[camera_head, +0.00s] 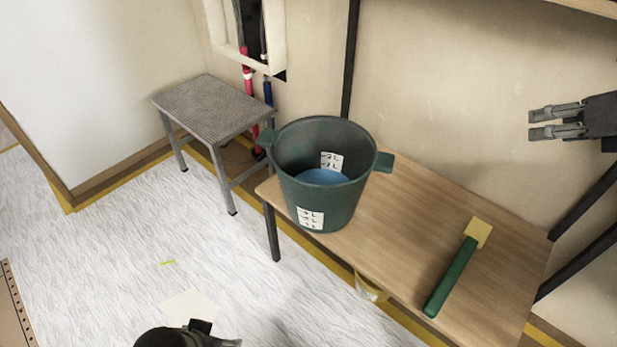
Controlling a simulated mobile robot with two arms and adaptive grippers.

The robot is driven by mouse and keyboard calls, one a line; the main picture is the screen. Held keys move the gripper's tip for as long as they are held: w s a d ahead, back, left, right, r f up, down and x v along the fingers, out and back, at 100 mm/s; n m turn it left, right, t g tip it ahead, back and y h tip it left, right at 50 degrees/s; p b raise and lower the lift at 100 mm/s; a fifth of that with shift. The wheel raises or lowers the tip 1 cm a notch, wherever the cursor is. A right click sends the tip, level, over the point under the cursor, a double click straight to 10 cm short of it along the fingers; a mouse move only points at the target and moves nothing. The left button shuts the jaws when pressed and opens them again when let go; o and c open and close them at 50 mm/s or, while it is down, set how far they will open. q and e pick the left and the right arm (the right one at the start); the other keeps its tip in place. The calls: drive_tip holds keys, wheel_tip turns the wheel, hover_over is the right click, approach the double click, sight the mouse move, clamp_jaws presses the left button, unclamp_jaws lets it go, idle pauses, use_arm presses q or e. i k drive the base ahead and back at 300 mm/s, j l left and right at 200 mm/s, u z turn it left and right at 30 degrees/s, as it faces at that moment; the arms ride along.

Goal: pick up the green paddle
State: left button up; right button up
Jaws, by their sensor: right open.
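The green paddle (452,276) lies on the right part of the wooden table, its long green handle toward the front edge and its yellowish square head toward the back. My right gripper (536,124) comes in from the right edge, above and to the right of the paddle in the picture. It points left, its two grey fingers apart with nothing between them, and touches nothing. A dark part of what looks like my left gripper (190,337) shows at the bottom edge; its fingers are mostly cut off.
A dark green bucket (322,204) with blue liquid stands on the left part of the wooden table (400,240), left of the paddle. A grey stool (212,105) stands at the wall near red and blue pipes (250,90). The table between bucket and paddle is clear.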

sight(476, 234)
drive_tip(key=z, duration=1.2)
